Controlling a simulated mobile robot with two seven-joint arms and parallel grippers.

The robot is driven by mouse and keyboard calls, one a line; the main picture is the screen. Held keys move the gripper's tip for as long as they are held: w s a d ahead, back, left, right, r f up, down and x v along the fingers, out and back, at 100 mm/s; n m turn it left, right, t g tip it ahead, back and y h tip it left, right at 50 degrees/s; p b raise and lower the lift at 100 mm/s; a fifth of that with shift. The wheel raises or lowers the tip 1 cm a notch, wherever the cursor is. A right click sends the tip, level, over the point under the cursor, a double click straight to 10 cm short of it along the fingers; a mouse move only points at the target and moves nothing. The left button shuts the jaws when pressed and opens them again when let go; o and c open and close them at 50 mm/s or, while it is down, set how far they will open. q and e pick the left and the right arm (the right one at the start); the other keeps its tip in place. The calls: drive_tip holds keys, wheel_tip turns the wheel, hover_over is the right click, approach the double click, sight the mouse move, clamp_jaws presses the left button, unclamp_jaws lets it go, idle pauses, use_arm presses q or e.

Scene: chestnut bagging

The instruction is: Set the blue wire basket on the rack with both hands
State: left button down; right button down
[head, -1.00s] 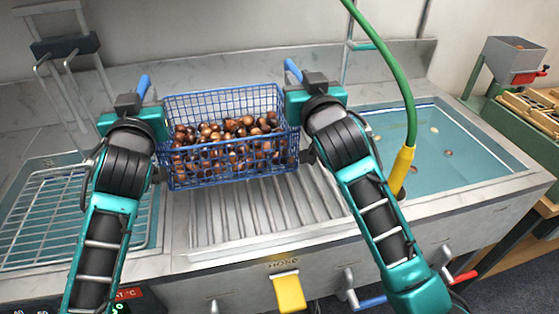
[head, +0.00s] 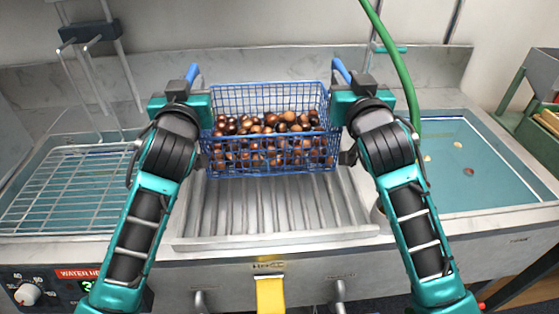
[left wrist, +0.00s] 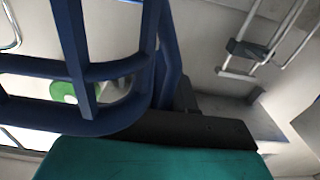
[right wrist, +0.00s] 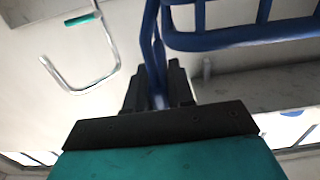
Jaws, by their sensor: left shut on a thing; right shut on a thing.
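The blue wire basket (head: 270,165) is full of brown chestnuts (head: 262,135) and hangs roughly level between my two grippers. My left gripper (head: 194,98) is shut on the basket's left handle (head: 193,74). My right gripper (head: 344,98) is shut on its right handle (head: 341,70). The wrist views show the blue handle wires close up at the left jaws (left wrist: 183,100) and the right jaws (right wrist: 160,92). The basket is over the back of a ribbed metal drainboard (head: 270,215); contact beneath is hard to see. A wire rack (head: 70,195) lies over the left basin.
A blue-water basin (head: 470,165) is at the right, with a green hose (head: 395,55) hanging at its left edge. A metal frame (head: 92,35) rises behind the wire rack. A yellow-handled lever (head: 270,293) is on the counter's front. The drainboard's front is clear.

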use_arm(q)
drive_tip(key=shift+d+r, duration=0.1)
drive_tip(key=shift+r, duration=0.05)
use_arm(e)
drive_tip(key=shift+d+r, duration=0.1)
drive_tip(key=shift+d, duration=0.05)
use_arm(q)
drive_tip(key=shift+f, duration=0.25)
use_arm(e)
drive_tip(key=shift+f, duration=0.2)
